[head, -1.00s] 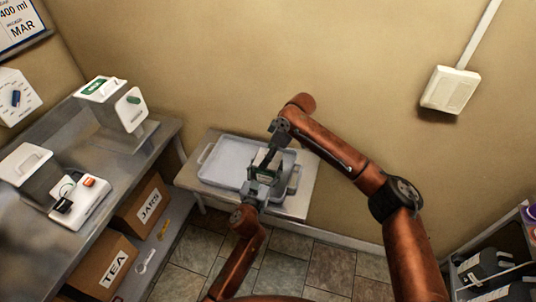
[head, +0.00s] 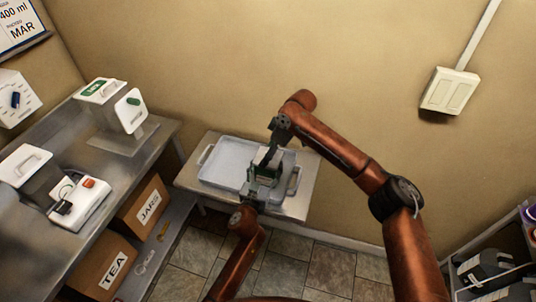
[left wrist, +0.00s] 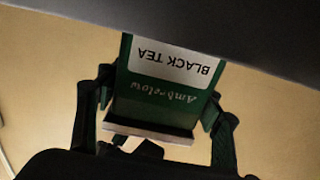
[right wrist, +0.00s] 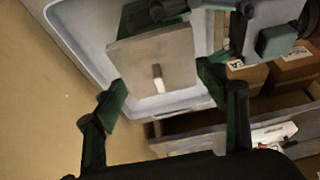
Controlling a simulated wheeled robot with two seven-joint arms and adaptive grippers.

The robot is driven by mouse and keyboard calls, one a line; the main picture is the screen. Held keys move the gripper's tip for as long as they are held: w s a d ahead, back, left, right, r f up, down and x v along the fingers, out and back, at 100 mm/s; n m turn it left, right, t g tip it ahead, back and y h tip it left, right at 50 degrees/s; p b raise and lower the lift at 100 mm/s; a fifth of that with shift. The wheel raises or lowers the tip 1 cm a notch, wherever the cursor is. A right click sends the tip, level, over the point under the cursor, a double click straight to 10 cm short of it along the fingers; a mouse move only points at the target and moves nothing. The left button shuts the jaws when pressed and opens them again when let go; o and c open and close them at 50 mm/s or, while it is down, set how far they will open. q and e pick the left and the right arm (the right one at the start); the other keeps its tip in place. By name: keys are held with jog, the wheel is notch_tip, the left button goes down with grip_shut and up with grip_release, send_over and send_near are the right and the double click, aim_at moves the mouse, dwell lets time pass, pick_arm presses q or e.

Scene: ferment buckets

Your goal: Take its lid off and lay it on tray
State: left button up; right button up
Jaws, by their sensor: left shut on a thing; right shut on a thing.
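A green tea tin (head: 265,173) labelled BLACK TEA is between both grippers above the front right of the grey tray (head: 222,178). In the left wrist view the tin (left wrist: 165,85) appears upside down, between the fingers of my left gripper (left wrist: 160,105). My left gripper (head: 262,188) is shut on the tin from the front. My right gripper (head: 268,155) reaches down from above and is shut on the grey square lid with a small pale knob (right wrist: 150,50). I cannot tell whether the lid is still seated on the tin.
The tray lies on a small table (head: 298,206) against the wall. Its left part is empty. A steel counter (head: 85,165) at left bears white devices (head: 125,105), with JARS (head: 148,208) and TEA (head: 105,268) boxes below. A shelf with dark containers (head: 485,268) stands at far right.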

pick_arm(q)
jog(key=shift+a+f, duration=0.15)
jog(key=shift+f, duration=0.45)
pick_arm(e)
jog(key=shift+r, duration=2.3)
pick_arm(q)
jog(key=o, duration=1.6)
jog(key=shift+w+r, duration=0.15)
pick_arm(e)
jog(key=shift+w+f, duration=0.1)
jog(key=shift+w, duration=0.05)
pick_arm(q)
jog(key=shift+o, duration=0.9)
jog(key=shift+r, duration=0.25)
